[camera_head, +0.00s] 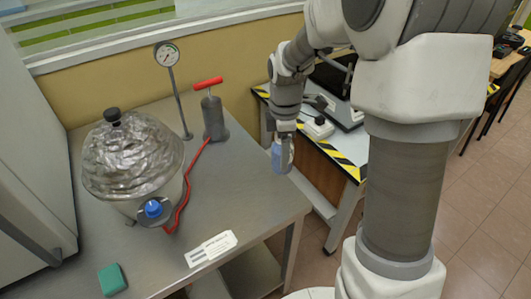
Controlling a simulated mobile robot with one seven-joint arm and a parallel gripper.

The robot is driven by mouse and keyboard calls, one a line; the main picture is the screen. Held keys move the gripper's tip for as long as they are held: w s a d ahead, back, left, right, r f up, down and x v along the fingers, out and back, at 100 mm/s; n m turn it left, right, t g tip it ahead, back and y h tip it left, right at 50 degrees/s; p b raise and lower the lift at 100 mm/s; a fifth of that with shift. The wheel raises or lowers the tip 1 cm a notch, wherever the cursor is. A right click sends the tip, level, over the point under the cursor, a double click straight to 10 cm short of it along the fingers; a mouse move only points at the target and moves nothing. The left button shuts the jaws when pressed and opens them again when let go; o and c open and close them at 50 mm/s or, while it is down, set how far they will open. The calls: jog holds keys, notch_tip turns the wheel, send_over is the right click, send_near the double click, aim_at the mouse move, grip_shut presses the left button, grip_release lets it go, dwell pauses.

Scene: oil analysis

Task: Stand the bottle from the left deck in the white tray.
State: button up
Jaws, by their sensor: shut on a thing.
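My gripper (283,148) hangs pointing down near the picture's middle. It is shut on a small pale-blue and white bottle (281,158), held roughly upright. The bottle appears in the air near the right edge of the steel table (240,178), in front of a table with yellow-black striped edges (350,166). The fingers hide part of the bottle. I cannot make out a white tray for certain; my arm covers much of the right side.
A foil-wrapped vessel (130,160), a blue cap (153,208), a red hose (186,190), a red-handled pump (213,115) and a gauge (167,54) stand on the steel table. A green block (112,279) and a label card (211,248) lie near its front. A device (336,93) occupies the striped table.

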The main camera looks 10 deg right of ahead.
jog(key=shift+s+d+r, duration=0.2)
jog(key=shift+d+r, duration=0.05)
jog(key=shift+d, duration=0.2)
jog(key=f+m, duration=0.1)
jog(key=m, duration=0.1)
jog(key=f+m+p, duration=0.1)
jog(key=m, duration=0.1)
jog(key=shift+m, duration=0.3)
jog(key=m, duration=0.1)
jog(key=f+m, duration=0.1)
jog(key=m, duration=0.1)
jog(key=shift+a+f+m, duration=0.1)
jog(key=shift+f+m, duration=0.1)
jog(key=shift+m, duration=0.1)
notch_tip(320, 180, down, 2)
jog(key=m+p, duration=0.1)
jog(key=m, duration=0.4)
jog(key=shift+s+a, duration=0.1)
jog(key=shift+a, duration=0.05)
jog(key=f+m, duration=0.1)
jog(key=m, duration=0.3)
jog(key=shift+s+a+f+p, duration=0.1)
jog(key=shift+f+p, duration=0.25)
jog(key=shift+p, duration=0.05)
